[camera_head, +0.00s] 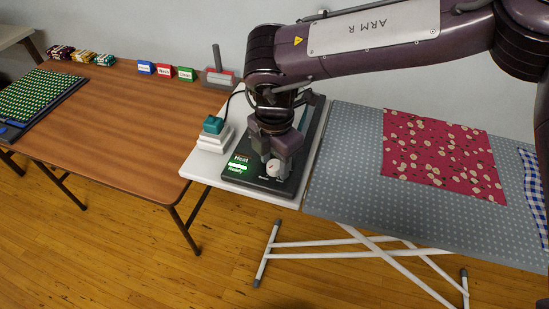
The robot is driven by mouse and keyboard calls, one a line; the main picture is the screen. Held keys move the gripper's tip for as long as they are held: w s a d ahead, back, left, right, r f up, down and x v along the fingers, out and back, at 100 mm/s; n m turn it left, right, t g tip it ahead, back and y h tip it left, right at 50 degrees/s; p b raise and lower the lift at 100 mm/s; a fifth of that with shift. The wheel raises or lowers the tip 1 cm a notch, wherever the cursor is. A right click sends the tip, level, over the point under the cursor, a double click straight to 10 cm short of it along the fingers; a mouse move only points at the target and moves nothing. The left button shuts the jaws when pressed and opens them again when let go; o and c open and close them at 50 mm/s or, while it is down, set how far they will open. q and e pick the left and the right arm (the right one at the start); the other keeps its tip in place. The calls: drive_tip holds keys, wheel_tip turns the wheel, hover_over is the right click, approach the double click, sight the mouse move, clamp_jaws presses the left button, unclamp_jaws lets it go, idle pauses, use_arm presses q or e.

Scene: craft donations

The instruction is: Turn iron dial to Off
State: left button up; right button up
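The iron station is a dark panel (243,184) on a white stand at the middle. Its label reads "Heat" with a green "Ready" line below it. A small round white dial (274,168) sits near the panel's front edge. My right gripper (275,165) points down over the panel with its fingertips at the dial. I cannot tell whether the fingers touch or grip the dial. Most of the panel and whatever stands behind it are hidden by the gripper and arm. My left gripper is not in view.
A teal-topped block (213,125) on a white base stands just left of the panel. The ironing board (345,150) to the right bears a red flowered cloth (440,157). The brown table (130,120) at left has a mostly clear middle, with small coloured labels (164,70) at its back.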

drive_tip(key=c, duration=0.7)
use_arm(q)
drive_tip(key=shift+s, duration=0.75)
